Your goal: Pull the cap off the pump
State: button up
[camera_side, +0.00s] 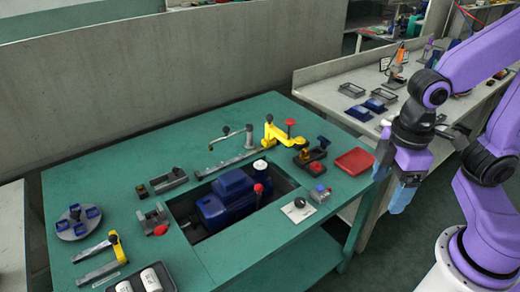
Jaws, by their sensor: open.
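The dark blue pump (228,200) sits in a dark rectangular recess in the green table top. A small round white part (260,166), which looks like the cap, is at the pump's far right end; I cannot tell how it is seated. A dark post with a red knob (258,187) stands at the pump's right side. My gripper (400,198) hangs with its light blue fingers pointing down, right of the table's edge and well apart from the pump. It is open, and nothing shows between the fingers.
A yellow toggle clamp (283,134), a red tray (355,161) and a black fixture with a red button (314,163) stand behind and right of the recess. A grey box with buttons (320,194) is near the right edge. Fixtures and a round plate (79,222) crowd the left.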

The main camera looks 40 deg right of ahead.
jog(key=w+a+m, duration=0.2)
jog(key=w+a, duration=0.1)
jog(key=w, duration=0.4)
jog(key=w+a+m, duration=0.2)
jog(key=w+a, duration=0.1)
jog(key=w, duration=0.4)
jog(key=m, duration=0.8)
send_over(260, 162)
notch_tip(260, 162, down, 13)
jog(key=shift+f, duration=2.8)
jog(key=shift+f, duration=0.95)
grip_shut()
